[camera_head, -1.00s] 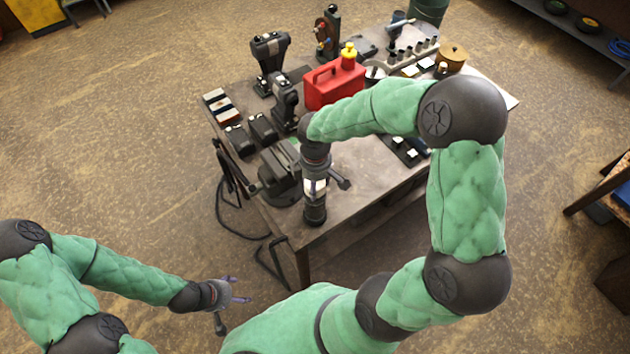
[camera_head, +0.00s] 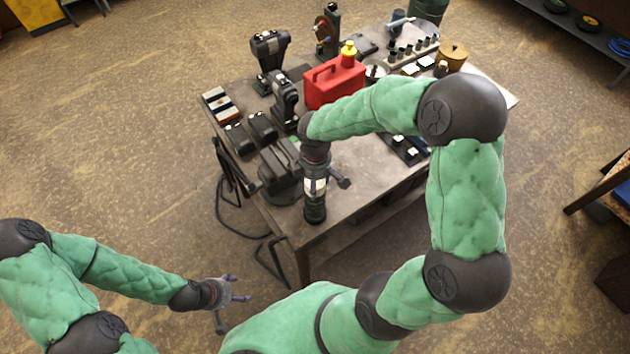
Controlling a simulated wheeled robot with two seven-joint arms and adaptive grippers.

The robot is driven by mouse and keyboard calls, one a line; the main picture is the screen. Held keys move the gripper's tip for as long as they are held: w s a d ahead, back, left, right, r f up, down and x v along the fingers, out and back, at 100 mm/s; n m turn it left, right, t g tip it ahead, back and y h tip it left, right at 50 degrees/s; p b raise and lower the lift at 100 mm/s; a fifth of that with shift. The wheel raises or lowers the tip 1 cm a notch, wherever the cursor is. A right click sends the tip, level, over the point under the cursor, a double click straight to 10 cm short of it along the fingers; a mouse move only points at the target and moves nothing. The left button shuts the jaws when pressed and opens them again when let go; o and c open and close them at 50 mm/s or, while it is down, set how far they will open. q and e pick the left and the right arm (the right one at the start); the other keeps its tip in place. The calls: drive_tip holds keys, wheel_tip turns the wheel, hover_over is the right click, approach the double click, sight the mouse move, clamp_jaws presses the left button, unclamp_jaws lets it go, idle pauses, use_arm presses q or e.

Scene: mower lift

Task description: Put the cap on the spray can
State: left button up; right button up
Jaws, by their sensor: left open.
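My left gripper (camera_head: 240,289) is open and empty. It hangs out over the floor, left of the workbench (camera_head: 345,210) and well apart from it. My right gripper (camera_head: 316,178) points down at the bench's near corner. A dark cylinder with a pale band (camera_head: 315,212), apparently the spray can, is directly under and between its fingers. I cannot tell whether the fingers press on it or whether it touches the bench top. I cannot make out the cap in this view; my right arm covers part of the bench.
A dark vise (camera_head: 281,172) sits just left of the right gripper. A red fuel can (camera_head: 334,82) stands behind my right forearm. Black tools (camera_head: 270,55), small dark boxes (camera_head: 262,126) and a brown pot (camera_head: 453,56) crowd the back. The floor left of the bench is mostly free.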

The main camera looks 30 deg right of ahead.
drive_tip(key=shift+f+b, duration=0.55)
drive_tip(key=shift+f, duration=0.1)
idle(0.5)
drive_tip(key=o, duration=0.5)
drive_tip(key=shift+r+p, duration=4.2)
drive_tip(key=shift+r, duration=1.4)
